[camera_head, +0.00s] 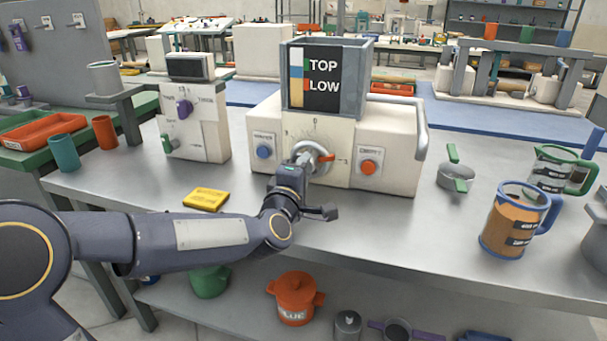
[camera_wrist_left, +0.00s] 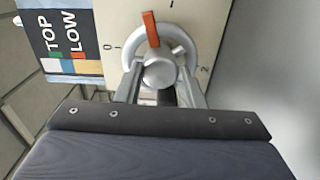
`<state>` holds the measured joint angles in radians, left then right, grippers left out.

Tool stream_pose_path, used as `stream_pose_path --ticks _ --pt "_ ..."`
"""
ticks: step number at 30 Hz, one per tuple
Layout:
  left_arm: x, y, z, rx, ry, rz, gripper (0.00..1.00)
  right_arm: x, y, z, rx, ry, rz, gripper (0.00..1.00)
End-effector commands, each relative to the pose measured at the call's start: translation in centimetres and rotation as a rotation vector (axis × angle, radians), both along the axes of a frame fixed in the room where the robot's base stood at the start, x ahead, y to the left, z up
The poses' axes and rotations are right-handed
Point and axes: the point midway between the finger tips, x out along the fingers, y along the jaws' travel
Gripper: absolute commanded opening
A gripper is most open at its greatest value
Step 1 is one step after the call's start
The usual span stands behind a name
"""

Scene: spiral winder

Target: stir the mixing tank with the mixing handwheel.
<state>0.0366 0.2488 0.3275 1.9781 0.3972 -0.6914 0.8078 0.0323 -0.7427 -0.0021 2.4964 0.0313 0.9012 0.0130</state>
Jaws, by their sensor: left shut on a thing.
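The mixing handwheel (camera_head: 316,148) is a silver ring with a red-orange mark on the front of the cream machine (camera_head: 400,150). In the left wrist view, the handwheel (camera_wrist_left: 187,40) shows a round silver knob (camera_wrist_left: 159,72) and its orange mark pointing toward the picture's top. My left gripper (camera_head: 303,164) is at the handwheel; in the wrist view its fingers (camera_wrist_left: 160,88) are shut on the knob, one on each side. The mixing tank (camera_head: 357,80) is the grey box on top, with a TOP/LOW panel; its contents are hidden. My right gripper is out of view.
A blue button (camera_head: 264,152) and an orange button (camera_head: 368,168) flank the handwheel. A yellow box (camera_head: 206,198) lies at left on the bench. The bench front right of my wrist is clear.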

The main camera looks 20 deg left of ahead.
Motion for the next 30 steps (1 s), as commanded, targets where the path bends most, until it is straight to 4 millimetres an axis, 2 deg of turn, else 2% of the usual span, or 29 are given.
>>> stream_pose_path --ticks 6,15,30 --pt "-0.03 -0.1 -0.07 0.19 -0.005 -0.002 0.12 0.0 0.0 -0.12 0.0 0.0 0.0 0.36" --pt "-0.02 -0.04 -0.11 0.378 -0.011 -0.002 0.12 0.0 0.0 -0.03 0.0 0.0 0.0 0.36" --pt "-0.01 -0.02 -0.17 0.469 -0.014 -0.002 0.12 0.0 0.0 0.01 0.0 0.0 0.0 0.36"
